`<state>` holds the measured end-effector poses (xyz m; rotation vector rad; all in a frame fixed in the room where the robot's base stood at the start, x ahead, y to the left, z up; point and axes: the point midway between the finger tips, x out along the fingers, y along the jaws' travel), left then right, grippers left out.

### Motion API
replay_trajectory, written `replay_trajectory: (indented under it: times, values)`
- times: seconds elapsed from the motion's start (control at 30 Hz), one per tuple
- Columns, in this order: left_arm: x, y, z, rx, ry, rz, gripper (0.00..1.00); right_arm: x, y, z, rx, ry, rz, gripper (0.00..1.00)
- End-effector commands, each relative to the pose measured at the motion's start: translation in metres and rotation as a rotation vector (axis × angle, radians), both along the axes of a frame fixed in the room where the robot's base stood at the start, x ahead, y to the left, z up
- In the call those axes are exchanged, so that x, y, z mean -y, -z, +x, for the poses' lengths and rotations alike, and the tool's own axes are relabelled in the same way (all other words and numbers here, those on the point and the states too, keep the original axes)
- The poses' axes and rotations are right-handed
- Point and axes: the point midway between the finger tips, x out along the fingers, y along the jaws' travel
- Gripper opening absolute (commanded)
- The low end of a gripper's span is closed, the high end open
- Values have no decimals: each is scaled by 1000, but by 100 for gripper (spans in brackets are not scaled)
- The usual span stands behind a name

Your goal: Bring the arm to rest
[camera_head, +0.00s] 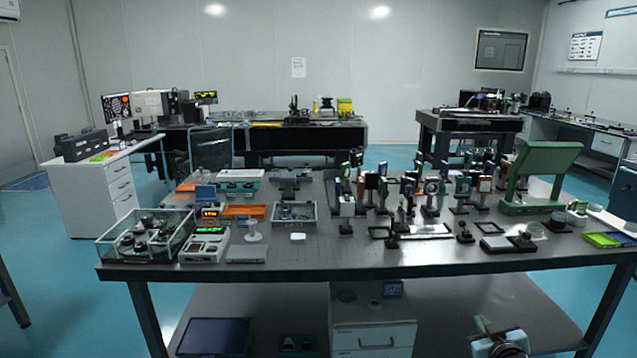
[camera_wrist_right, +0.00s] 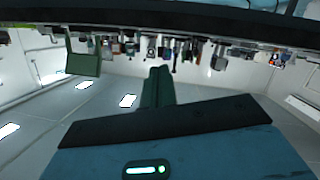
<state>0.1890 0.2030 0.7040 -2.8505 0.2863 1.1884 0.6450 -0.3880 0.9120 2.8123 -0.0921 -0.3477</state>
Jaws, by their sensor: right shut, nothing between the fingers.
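My right gripper (camera_head: 480,321) shows at the bottom right of the head view, low in front of the optical table (camera_head: 330,258) and below the level of its top. Its white and teal arm end is cut off by the lower picture edge. In the right wrist view the fingers of my right gripper (camera_wrist_right: 158,72) are together, with nothing between them. That view is upside down, with the table edge across its top. My left gripper is in neither view.
The tabletop carries a glass case (camera_head: 146,236), several optics mounts, and a green stand (camera_head: 537,180) at the right. Under the table are a white drawer cabinet (camera_head: 372,335) and a lower shelf (camera_head: 450,310). Blue floor (camera_head: 60,270) lies open at the left.

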Motion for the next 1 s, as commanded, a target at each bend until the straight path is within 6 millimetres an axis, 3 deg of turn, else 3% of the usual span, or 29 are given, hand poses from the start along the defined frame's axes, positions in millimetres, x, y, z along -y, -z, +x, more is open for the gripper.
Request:
replay_trajectory:
  times: [0.03, 0.27, 0.47, 0.7, 0.83, 1.0]
  values:
    - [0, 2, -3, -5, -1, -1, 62, 2, 3, -1, -21, -3, -69, 0]
    - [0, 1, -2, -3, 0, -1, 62, -34, 67, -55, -101, -51, -18, 0]
    - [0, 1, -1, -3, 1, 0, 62, -69, 125, -124, -192, -93, 29, 0]
    - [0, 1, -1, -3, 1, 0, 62, -120, 187, -244, -333, -136, 118, 0]
    - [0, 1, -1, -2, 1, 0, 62, -144, 205, -312, -409, -145, 171, 0]
    - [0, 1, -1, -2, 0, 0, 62, -168, 212, -392, -497, -144, 238, 0]
